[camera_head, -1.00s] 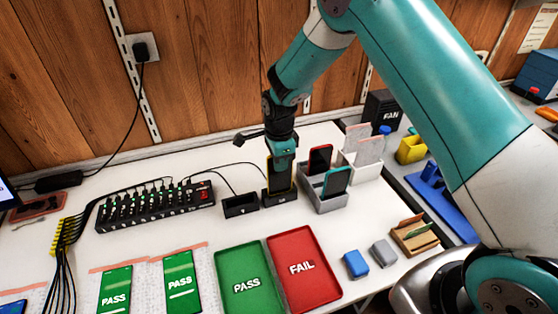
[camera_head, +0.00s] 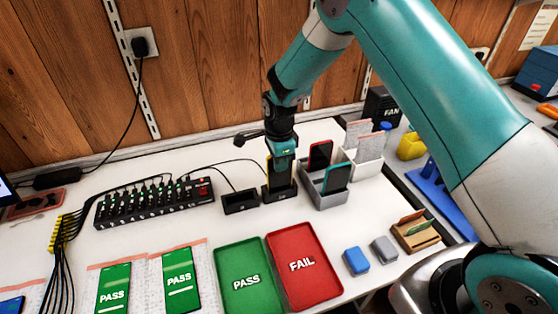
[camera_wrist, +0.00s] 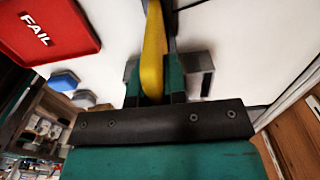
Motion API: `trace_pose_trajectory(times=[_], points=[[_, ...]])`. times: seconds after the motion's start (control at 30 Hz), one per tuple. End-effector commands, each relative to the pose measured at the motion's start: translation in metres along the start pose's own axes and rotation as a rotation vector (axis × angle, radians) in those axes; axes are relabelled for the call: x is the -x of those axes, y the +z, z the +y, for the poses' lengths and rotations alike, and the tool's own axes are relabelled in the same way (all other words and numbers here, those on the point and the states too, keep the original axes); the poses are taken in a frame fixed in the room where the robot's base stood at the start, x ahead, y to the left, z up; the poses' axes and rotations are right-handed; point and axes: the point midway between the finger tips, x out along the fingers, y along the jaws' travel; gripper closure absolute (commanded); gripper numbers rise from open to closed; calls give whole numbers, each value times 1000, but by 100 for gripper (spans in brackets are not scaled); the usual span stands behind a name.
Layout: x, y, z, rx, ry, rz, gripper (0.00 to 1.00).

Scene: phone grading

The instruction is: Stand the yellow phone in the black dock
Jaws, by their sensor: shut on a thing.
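The yellow phone (camera_head: 268,172) is upright in my gripper (camera_head: 281,163), its lower end at the right-hand black dock (camera_head: 279,194). In the head view I cannot tell whether it rests fully in the slot. My gripper is shut on it from above and hides much of it. In the wrist view the phone's yellow edge (camera_wrist: 153,55) shows between the fingers, blurred.
A second black dock (camera_head: 240,203) stands close on the left. A grey rack (camera_head: 326,198) with a red and a teal phone is close on the right. A green PASS tray (camera_head: 244,300) and red FAIL tray (camera_head: 303,289) lie in front. A black hub (camera_head: 155,205) with cables is further left.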

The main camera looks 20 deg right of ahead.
Motion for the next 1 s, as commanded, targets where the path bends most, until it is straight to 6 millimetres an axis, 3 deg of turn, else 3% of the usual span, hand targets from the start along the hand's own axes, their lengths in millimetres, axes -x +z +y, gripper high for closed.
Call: trace_pose_trajectory(times=[0.4, 0.43, 0.53, 1.0], points=[[-5, 0, 0, 0, -1, 0, 100], [-5, 0, 0, 0, -1, 0, 81], [-5, 0, 0, 0, -1, 0, 58], [-5, 0, 0, 0, 0, 0, 58]])
